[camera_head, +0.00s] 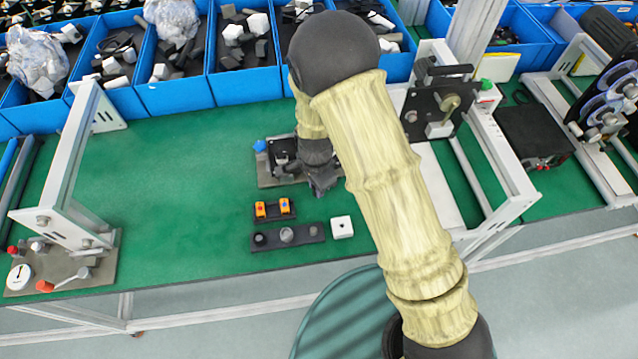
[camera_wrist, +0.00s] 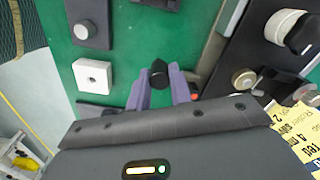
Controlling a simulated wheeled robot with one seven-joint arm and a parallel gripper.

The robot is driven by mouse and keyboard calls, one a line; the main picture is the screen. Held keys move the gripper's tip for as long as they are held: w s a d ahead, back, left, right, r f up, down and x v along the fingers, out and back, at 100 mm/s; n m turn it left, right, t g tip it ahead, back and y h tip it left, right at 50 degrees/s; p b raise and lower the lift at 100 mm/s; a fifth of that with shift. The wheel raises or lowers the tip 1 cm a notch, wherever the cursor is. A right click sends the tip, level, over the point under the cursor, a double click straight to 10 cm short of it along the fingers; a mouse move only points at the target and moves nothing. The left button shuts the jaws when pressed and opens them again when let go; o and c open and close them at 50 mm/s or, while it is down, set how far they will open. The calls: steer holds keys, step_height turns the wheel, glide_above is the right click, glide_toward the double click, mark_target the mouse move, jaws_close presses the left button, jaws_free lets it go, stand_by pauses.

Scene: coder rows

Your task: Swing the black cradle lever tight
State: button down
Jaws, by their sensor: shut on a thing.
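The cradle (camera_head: 283,158) is a dark block on a grey plate on the green table, with a blue knob (camera_head: 260,146) at its left end. My arm hides its right side in the head view. My gripper (camera_head: 322,188) points down at the cradle's front right edge. In the wrist view its two purple fingers (camera_wrist: 160,88) stand on either side of a black rounded knob (camera_wrist: 158,72), which seems to be the end of the black lever. The gripper is shut on it. The rest of the lever is hidden, so its angle cannot be told.
A white block (camera_head: 342,227) and a dark strip with round knobs (camera_head: 288,236) lie in front of the cradle. A small holder with orange pieces (camera_head: 273,209) is beside them. A metal frame (camera_head: 500,165) stands to the right. The table's left half is mostly clear.

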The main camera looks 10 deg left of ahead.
stand_by(0.3)
steer(key=c, duration=1.3)
jaws_free()
steer(key=shift+o, duration=0.2)
steer(key=shift+r, duration=0.1)
step_height(320, 180, up, 17)
steer(key=b, duration=0.1)
steer(key=shift+r, duration=0.1)
steer(key=s+d+r+n+t, duration=0.1)
steer(key=s+d+n, duration=0.2)
steer(key=d, duration=0.9)
steer(key=s+d+n+t, duration=0.1)
steer(key=s+d+n, duration=0.3)
steer(key=d, duration=0.8)
steer(key=shift+d+r+n+t, duration=0.2)
steer(key=shift+r+n+t, duration=0.15)
steer(key=shift+n, duration=0.75)
steer(key=shift+s, duration=0.1)
